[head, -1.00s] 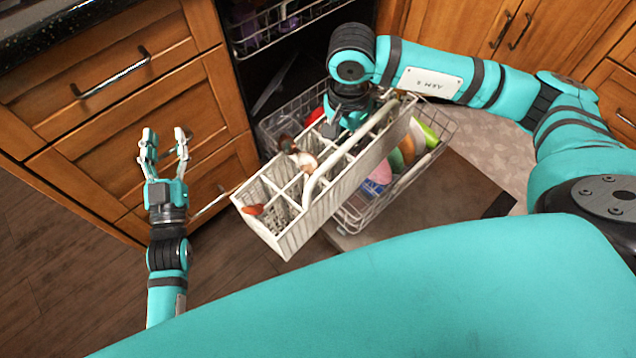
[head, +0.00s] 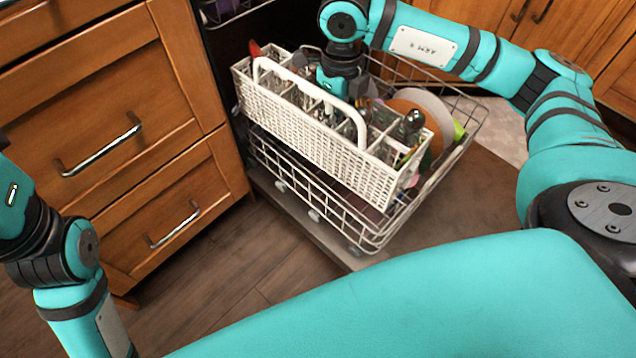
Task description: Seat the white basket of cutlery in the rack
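The white basket (head: 318,146) has a lattice wall, several compartments and an arched handle (head: 309,88). It holds cutlery, with dark and metal ends showing. It lies lengthwise along the near-left side of the wire rack (head: 318,193). Its near wall shows unobstructed above the rack's wires; whether its bottom touches the rack is hidden. My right gripper (head: 343,88) reaches down into the middle of the basket, behind the handle. Its fingertips are hidden, but it appears shut on the basket. My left arm shows at the left edge, its fingers out of view.
Plates (head: 428,105) and other colourful dishes stand in the rack on the far side of the basket. The rack sits over the open dishwasher door (head: 478,190). Wooden drawers (head: 105,130) with metal handles stand close on the left. The floor (head: 225,290) in front is clear.

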